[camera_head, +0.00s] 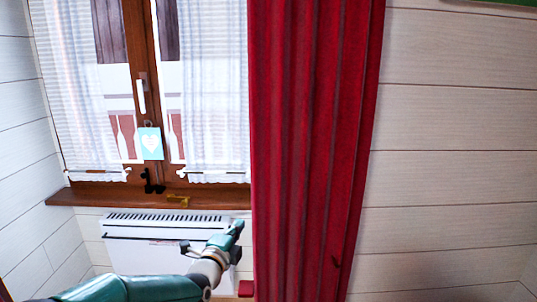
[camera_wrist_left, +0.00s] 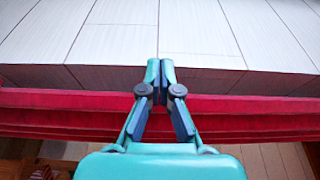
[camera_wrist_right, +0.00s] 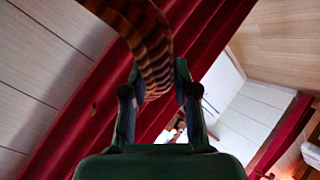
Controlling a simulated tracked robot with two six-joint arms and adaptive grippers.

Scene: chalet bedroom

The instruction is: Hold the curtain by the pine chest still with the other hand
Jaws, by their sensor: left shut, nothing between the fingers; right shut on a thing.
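The long red curtain (camera_head: 310,150) hangs in folds right of the window. In the left wrist view the curtain (camera_wrist_left: 60,108) runs across behind my left gripper (camera_wrist_left: 160,68), which is shut and empty. In the head view my left gripper (camera_head: 238,228) is just left of the curtain's near edge; I cannot tell whether it touches. In the right wrist view my right gripper (camera_wrist_right: 156,88) is shut on a brown striped, tail-like thing (camera_wrist_right: 148,40), with the curtain (camera_wrist_right: 85,112) behind. My right gripper is not in the head view. I cannot make out the pine chest for sure.
A white radiator (camera_head: 150,250) stands under the wooden windowsill (camera_head: 110,194), behind my left arm. Lace curtains (camera_head: 215,90) hang over the window. The pale plank wall (camera_head: 450,150) right of the red curtain is bare. A small red thing (camera_head: 246,288) shows low beside the curtain.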

